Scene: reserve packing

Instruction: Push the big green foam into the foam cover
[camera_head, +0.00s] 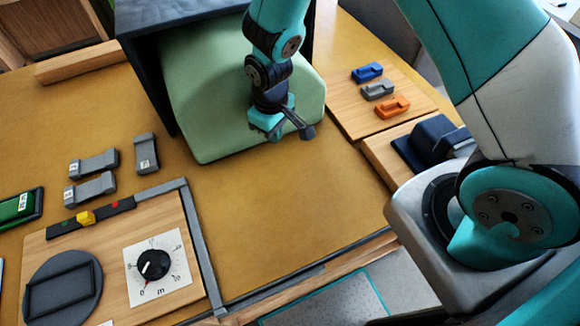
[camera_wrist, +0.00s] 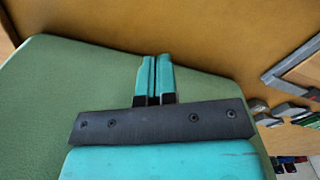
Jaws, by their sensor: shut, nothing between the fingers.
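The big green foam (camera_head: 205,105) is a pale green block with rounded corners. Its far part is inside the dark foam cover (camera_head: 148,75), an open-fronted box at the top of the head view. Its near part sticks out onto the yellow table. My gripper (camera_head: 290,128) is shut and empty over the near right part of the foam. In the wrist view my shut fingers (camera_wrist: 155,72) lie over the near edge of the green foam (camera_wrist: 60,90). I cannot tell whether they touch it. My arm hides part of the foam and the cover's opening.
A wooden board (camera_head: 350,115) with blue, grey and orange blocks lies right of the foam. Several grey blocks (camera_head: 92,165) lie at the left. A wooden panel with a dial (camera_head: 154,264) is at the front left. Bare table (camera_head: 290,215) lies in front of the foam.

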